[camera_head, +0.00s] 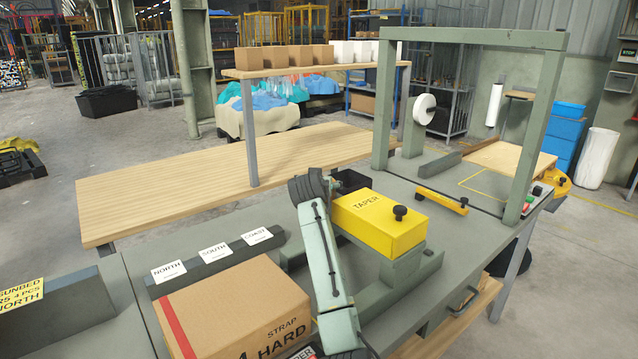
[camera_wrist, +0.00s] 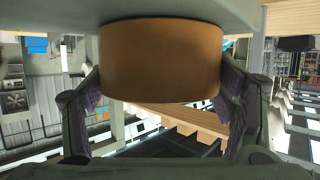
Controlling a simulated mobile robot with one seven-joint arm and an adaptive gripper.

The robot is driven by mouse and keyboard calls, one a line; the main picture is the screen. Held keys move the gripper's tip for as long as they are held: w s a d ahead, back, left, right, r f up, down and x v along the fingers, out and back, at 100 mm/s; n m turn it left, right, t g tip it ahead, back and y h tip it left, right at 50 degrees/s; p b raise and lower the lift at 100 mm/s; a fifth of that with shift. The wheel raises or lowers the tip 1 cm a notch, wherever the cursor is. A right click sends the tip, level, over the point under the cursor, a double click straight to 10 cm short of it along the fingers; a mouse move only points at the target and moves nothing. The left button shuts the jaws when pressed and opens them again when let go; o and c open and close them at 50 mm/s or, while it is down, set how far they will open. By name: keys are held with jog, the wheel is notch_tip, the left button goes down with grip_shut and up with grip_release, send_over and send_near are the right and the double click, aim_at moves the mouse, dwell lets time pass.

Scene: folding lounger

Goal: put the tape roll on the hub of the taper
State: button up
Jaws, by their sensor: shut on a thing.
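The brown tape roll (camera_wrist: 160,60) fills the upper middle of the wrist view, its curved side facing the camera. My gripper (camera_wrist: 160,85) is shut on it, with one dark finger at each side. A flat grey-green surface runs along the top of that view, close to the roll; I cannot tell whether they touch. The yellow taper (camera_head: 378,222), labelled TAPER, sits on the bench in the head view. A black knob (camera_head: 400,212) stands up from it; I cannot tell whether this is the hub. I cannot make out the held roll in the head view.
My arm link stands in front of the taper's left side. A cardboard box (camera_head: 233,315) is at the front left, with a labelled rail (camera_head: 213,262) behind it. A green frame (camera_head: 548,125) rises at the right. A white roll (camera_head: 424,109) is mounted near it.

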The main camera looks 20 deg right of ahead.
jog(key=shift+f, duration=0.1)
jog(key=o, duration=1.2)
jog(key=shift+o, duration=0.2)
jog(key=shift+s, duration=0.1)
